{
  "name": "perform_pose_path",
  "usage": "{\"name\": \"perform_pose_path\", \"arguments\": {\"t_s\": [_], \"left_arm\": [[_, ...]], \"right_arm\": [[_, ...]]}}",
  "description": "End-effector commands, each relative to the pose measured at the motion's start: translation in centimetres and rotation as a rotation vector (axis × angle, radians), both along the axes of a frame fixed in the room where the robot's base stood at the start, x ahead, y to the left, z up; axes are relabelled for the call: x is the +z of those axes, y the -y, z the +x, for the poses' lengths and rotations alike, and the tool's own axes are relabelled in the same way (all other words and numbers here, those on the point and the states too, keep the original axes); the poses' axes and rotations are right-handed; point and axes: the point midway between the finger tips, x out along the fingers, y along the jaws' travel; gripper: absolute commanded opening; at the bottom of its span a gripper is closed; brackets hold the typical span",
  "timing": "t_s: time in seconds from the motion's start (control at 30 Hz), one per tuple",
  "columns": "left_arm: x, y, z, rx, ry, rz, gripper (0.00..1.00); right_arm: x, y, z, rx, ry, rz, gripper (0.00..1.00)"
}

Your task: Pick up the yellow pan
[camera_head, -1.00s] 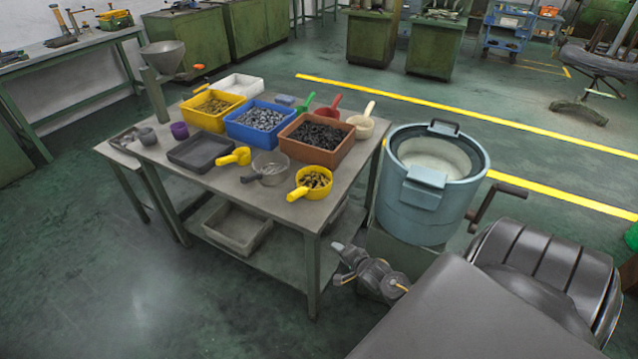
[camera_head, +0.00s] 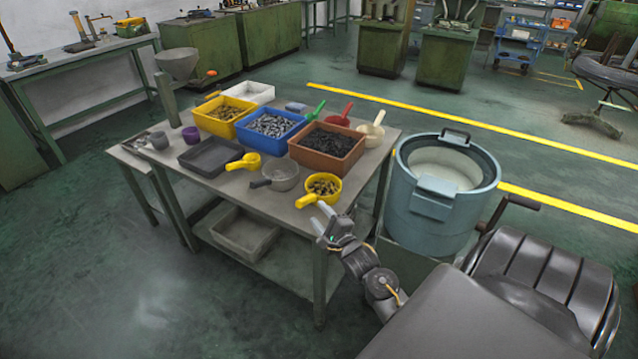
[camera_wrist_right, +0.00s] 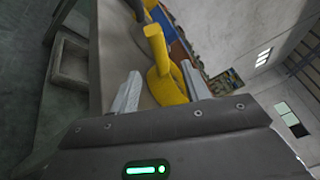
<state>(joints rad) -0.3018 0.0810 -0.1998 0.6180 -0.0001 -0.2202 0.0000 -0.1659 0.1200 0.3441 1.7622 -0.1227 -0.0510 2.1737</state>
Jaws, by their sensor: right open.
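The yellow pan (camera_head: 331,196) holds small brass-coloured pieces and stands near the front right edge of the grey table (camera_head: 268,204). Its handle points to the lower left. My right gripper (camera_head: 322,218) is open and empty just in front of that table edge, below and close to the pan's handle. In the right wrist view, the yellow pan (camera_wrist_right: 172,89) lies ahead, and its handle shows in the space between the open fingers (camera_wrist_right: 160,80). The fingers look apart from it. My left gripper is in no view.
A grey pan (camera_head: 284,176) and a second yellow scoop (camera_head: 246,161) lie left of the pan. The brown bin (camera_head: 327,151) stands behind, with blue and yellow bins further left. A blue-grey drum (camera_head: 435,213) stands right of the table.

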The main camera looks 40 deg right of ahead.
Motion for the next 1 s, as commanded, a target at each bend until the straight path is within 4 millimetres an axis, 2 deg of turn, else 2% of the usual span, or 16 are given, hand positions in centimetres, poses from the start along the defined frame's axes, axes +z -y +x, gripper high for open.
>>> {"name": "perform_pose_path", "arguments": {"t_s": [0.2, 0.3, 0.53, 0.8, 1.0], "left_arm": [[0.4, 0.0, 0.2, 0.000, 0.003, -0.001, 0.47], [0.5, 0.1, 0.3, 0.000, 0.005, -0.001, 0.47], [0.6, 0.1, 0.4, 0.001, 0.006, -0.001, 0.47], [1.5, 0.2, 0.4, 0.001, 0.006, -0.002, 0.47], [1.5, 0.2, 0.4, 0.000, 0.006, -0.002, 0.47]], "right_arm": [[0.1, 0.7, 3.5, 0.000, 0.000, -0.001, 0.47], [0.1, 0.9, 4.3, 0.000, -0.001, -0.002, 0.47], [0.1, 1.0, 5.0, 0.001, -0.002, -0.002, 0.47], [0.2, 1.8, 8.7, 0.001, -0.002, -0.002, 0.47], [0.1, 2.0, 9.7, 0.001, -0.002, -0.002, 0.47]]}}
